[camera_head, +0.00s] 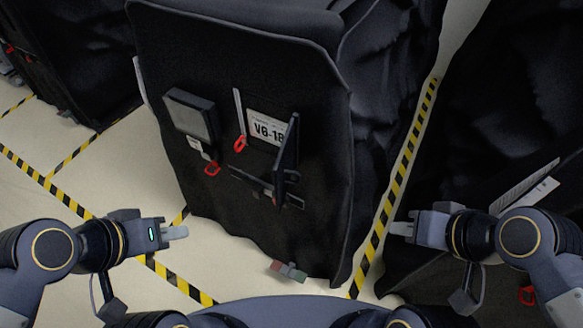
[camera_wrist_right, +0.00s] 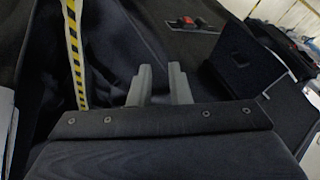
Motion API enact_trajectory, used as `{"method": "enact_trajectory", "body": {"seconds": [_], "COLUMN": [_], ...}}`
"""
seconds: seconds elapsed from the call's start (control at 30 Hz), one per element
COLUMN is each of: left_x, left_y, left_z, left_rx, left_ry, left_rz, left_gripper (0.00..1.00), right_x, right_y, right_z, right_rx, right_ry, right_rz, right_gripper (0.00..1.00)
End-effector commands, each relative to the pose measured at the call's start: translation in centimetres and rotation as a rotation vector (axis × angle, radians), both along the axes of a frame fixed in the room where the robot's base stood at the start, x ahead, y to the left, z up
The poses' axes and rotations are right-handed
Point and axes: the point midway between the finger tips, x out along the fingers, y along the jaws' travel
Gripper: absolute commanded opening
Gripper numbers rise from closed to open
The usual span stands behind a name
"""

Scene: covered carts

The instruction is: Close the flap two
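A cart (camera_head: 215,50) under a black cover stands in the middle of the head view. On its front, a dark panel flap (camera_head: 190,113) sits at the left. Another dark flap (camera_head: 288,150) juts outward beside the white "V0-1B" label (camera_head: 267,128), seen nearly edge-on. No number shows on either flap. My left gripper (camera_head: 178,233) is below and left of the flaps, touching nothing; its finger gap cannot be made out. My right gripper (camera_head: 402,229) is right of the cart, clear of the flaps. In the right wrist view its two fingers (camera_wrist_right: 160,85) stand apart and empty.
Red clips (camera_head: 240,144) hang near the flaps. A dark bracket (camera_head: 265,187) sits below them. Another covered cart (camera_head: 530,90) stands at the right, one (camera_head: 75,60) at the back left. Yellow-black tape (camera_head: 408,155) marks the pale floor (camera_head: 100,175). Open floor lies left of the cart.

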Motion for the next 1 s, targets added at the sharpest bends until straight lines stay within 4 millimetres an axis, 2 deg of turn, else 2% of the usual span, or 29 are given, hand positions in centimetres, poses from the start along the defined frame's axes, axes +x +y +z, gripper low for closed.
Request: {"method": "enact_trajectory", "body": {"seconds": [0.03, 0.1, 0.27, 0.43, 0.6, 0.7, 0.83, 1.0], "left_x": [0.0, 0.0, 0.0, 0.0, 0.0, 0.0, 0.0, 0.0], "left_y": [0.0, 0.0, 0.0, 0.0, 0.0, 0.0, 0.0, 0.0], "left_z": [-0.5, -1.3, -4.0, -6.8, -8.7, -9.3, -9.5, -9.4], "left_rx": [0.000, 0.000, 0.000, 0.000, 0.000, 0.000, 0.000, 0.000], "left_ry": [0.000, 0.000, 0.000, 0.000, 0.000, 0.000, 0.000, 0.000], "left_rz": [0.000, 0.000, 0.000, 0.000, 0.000, 0.000, 0.000, 0.000], "left_gripper": [0.30, 0.30, 0.30, 0.30, 0.30, 0.30, 0.30, 0.30], "right_x": [0.1, 0.2, 1.4, 5.5, 10.3, 12.2, 13.3, 13.5], "right_y": [0.1, 0.6, 2.5, 3.4, 2.1, 1.1, 0.5, 1.9], "right_z": [-0.5, -1.3, -3.2, -4.0, -4.8, -5.2, -5.4, -5.2], "right_rx": [0.030, 0.111, 0.443, 0.844, 1.160, 1.276, 1.343, 1.352], "right_ry": [0.039, 0.136, 0.530, 0.993, 1.334, 1.450, 1.517, 1.525], "right_rz": [-0.015, -0.057, -0.237, -0.443, -0.562, -0.592, -0.603, -0.600], "right_gripper": [0.10, 0.01, 0.00, 0.00, 0.00, 0.00, 0.00, 0.00]}}
